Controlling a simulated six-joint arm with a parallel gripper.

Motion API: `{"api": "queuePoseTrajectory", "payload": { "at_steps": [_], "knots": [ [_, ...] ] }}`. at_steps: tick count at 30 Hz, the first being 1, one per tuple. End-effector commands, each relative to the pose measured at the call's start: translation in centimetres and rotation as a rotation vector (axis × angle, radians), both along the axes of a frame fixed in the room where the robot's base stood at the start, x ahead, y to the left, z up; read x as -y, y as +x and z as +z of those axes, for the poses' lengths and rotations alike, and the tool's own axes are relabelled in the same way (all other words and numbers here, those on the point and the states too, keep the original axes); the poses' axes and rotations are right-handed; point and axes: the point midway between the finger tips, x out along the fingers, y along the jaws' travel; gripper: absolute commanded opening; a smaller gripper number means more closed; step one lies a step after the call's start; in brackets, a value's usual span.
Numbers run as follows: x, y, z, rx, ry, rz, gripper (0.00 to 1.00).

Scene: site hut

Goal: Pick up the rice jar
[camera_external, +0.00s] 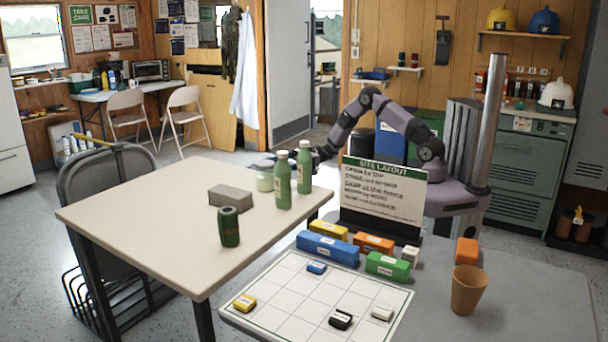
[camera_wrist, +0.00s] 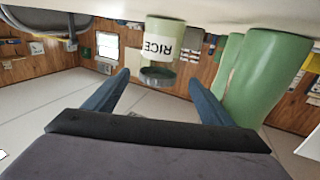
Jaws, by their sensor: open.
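In the wrist view my gripper (camera_wrist: 159,78) is open, with one blue finger on each side of the jar's line. The jar lies ahead of the fingertips, and nothing is held.
Green bottles (camera_external: 282,181) and (camera_external: 304,168) stand close by the jar; in the wrist view a large bottle (camera_wrist: 262,75) crowds the right finger. A grey block (camera_external: 231,196) and dark green can (camera_external: 229,227) share the cream table (camera_external: 150,225). A sign (camera_external: 383,190) stands below my arm.

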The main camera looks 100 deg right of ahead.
Motion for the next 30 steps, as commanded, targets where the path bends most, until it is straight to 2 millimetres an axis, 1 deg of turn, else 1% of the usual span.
{"api": "queuePoseTrajectory", "payload": {
  "at_steps": [7,14,17,24,27,30],
  "knots": [
    [-0.8,1.7,0.0,0.0,-0.001,0.002,0.76],
    [-0.9,2.3,0.0,0.0,-0.001,0.0,0.76],
    [-1.3,3.1,0.0,-0.001,-0.001,0.001,0.76],
    [-2.3,5.9,-0.1,-0.001,0.0,0.001,0.76],
    [-2.6,6.6,-0.1,0.0,-0.001,0.0,0.76],
    [-2.7,6.8,-0.2,0.0,0.0,-0.001,0.76]
  ]
}}
